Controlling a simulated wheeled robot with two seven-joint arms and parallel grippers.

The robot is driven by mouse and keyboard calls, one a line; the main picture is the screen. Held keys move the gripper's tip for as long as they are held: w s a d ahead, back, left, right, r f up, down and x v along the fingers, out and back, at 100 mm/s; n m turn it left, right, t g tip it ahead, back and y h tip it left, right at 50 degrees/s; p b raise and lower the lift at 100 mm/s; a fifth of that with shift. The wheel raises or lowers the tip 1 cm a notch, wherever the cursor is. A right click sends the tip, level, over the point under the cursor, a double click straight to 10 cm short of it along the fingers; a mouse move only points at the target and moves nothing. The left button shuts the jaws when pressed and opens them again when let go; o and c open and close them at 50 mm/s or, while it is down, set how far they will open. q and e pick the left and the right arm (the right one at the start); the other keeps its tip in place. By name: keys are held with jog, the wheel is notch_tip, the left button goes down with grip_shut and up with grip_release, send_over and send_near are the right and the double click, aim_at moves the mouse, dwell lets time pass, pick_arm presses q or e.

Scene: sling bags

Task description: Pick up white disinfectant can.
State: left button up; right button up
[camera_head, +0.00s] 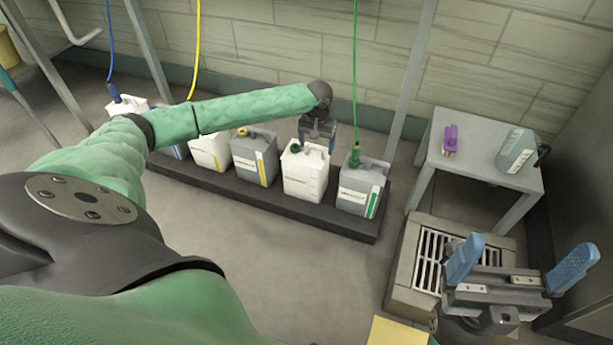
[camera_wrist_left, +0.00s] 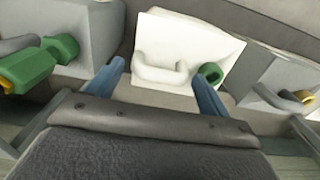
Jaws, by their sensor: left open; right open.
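A white can (camera_head: 305,176) with a green cap and a moulded handle stands on the dark rack. In the left wrist view the white can (camera_wrist_left: 183,45) is just beyond my fingers, its handle lying between them in the picture. My left gripper (camera_head: 318,138) is open and empty above and behind this can, pointing down. In the left wrist view my left gripper (camera_wrist_left: 160,72) shows two blue fingers spread apart. Contact with the can cannot be made out. My right gripper (camera_head: 518,262) is open and empty at the lower right, far from the can.
A grey can (camera_head: 362,190) with a green hose stands to the right; another grey can (camera_head: 254,160) stands to the left. More cans stand farther left on the dark rack (camera_head: 260,206). A grey table (camera_head: 478,172) holds a purple object (camera_head: 450,140) and a grey jug (camera_head: 515,152). The floor in front is clear.

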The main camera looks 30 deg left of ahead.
pick_arm(q)
jog(key=shift+f, duration=0.75)
jog(key=shift+r, duration=0.1)
jog(key=c, duration=1.6)
jog(key=shift+o, duration=0.2)
